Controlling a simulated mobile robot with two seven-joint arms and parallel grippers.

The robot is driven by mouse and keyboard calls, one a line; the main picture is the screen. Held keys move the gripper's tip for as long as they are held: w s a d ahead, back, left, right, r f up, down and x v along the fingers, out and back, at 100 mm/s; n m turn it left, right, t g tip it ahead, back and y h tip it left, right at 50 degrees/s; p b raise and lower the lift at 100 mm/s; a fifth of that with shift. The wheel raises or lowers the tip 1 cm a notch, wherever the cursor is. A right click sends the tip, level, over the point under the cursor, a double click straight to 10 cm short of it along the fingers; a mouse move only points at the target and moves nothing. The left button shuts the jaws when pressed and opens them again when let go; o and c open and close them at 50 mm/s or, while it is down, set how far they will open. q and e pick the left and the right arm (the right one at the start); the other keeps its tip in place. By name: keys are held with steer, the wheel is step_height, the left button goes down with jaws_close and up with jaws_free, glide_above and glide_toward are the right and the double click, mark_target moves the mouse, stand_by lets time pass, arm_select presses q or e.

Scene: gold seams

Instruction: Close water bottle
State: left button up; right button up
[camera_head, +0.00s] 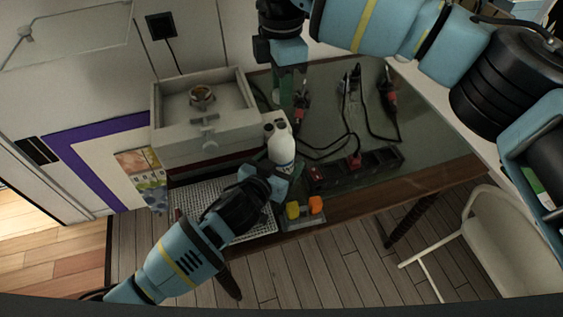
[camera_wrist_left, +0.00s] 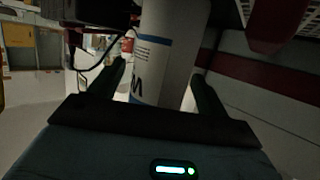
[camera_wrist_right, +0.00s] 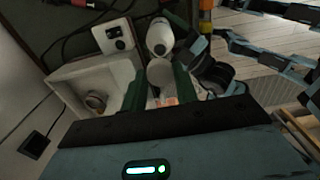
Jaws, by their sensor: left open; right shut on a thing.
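The white water bottle (camera_head: 282,152) stands upright near the front of the green table top. In the left wrist view its body (camera_wrist_left: 168,60), with a blue band and dark lettering, is between the fingers of my open left gripper (camera_head: 268,182). I cannot tell whether they touch it. My right gripper (camera_head: 288,95) is above and behind the bottle in the head view. It is shut on a small pale round piece (camera_wrist_right: 160,74), which looks like the bottle's cap. The right wrist view also shows the bottle (camera_wrist_right: 160,32) beyond the fingertips, apart from the held piece.
A grey box-like basin (camera_head: 160,122) with a brass fitting stands left of the bottle. A black power strip (camera_head: 370,166), cables and red-handled tools (camera_head: 390,98) lie to the right. Yellow and orange blocks (camera_head: 292,210) sit at the front edge. A white chair (camera_head: 500,230) stands front right.

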arm_select(q)
steer(key=shift+w+d+f, duration=0.1)
steer(key=shift+w+d, duration=0.15)
steer(key=shift+w, duration=0.1)
steer(key=c, duration=1.5)
steer(key=shift+o, duration=0.2)
arm_select(e)
steer(key=shift+f, duration=2.5)
steer(key=shift+f, duration=0.85)
steer(key=shift+f, duration=0.6)
